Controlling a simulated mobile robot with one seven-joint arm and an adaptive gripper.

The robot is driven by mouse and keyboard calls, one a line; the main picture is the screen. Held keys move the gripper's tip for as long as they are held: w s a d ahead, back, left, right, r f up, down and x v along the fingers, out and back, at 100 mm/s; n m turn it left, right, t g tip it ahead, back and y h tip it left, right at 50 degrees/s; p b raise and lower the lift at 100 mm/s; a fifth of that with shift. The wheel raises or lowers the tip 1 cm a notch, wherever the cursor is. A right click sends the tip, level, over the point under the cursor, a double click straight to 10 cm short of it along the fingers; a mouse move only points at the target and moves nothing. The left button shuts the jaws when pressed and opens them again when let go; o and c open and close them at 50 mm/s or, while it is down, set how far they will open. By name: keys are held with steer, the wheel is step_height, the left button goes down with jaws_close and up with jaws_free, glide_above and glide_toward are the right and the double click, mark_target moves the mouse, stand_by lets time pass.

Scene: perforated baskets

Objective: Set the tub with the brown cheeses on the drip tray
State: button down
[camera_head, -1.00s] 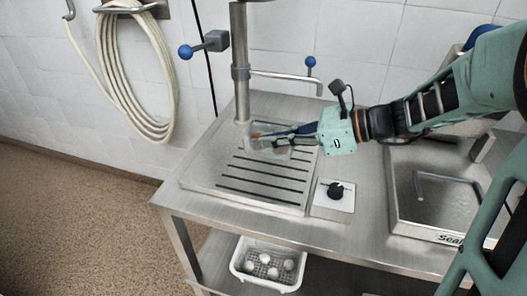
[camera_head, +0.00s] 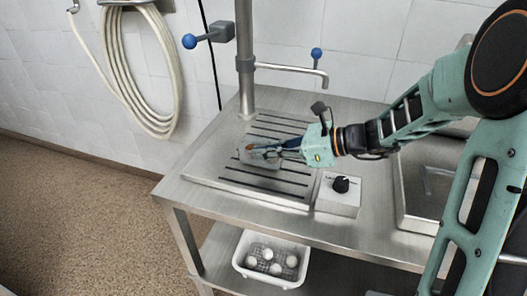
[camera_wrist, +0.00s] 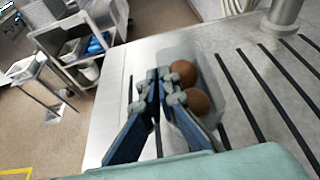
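A clear tub (camera_head: 258,161) with brown cheeses is over the slotted drip tray (camera_head: 215,170) of the steel table. In the wrist view the tub (camera_wrist: 208,62) shows two round brown cheeses (camera_wrist: 190,88) along its right side; the fingers hide part of its inside. My gripper (camera_head: 279,151) reaches in from the right and is shut on the tub's near wall, as the wrist view shows its fingers (camera_wrist: 162,85) close together there. The tub looks roughly level and very low over the slots; I cannot tell whether it touches the tray.
A control box with a black knob (camera_head: 340,185) stands right of the tray, with a sink (camera_head: 428,190) beyond. A steel post (camera_head: 245,60) rises behind the tray. A white perforated basket (camera_head: 270,278) with white balls sits on the lower shelf.

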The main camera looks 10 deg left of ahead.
steer(key=shift+f, duration=0.15)
steer(key=c, duration=2.2)
jaws_free()
steer(key=shift+o, duration=0.2)
steer(key=shift+d+r, duration=0.1)
steer(key=shift+r, duration=0.15)
steer(key=p+v, duration=0.1)
steer(key=v, duration=1)
steer(key=shift+d+r, duration=0.15)
steer(key=shift+d, duration=0.2)
steer(key=shift+s, duration=0.1)
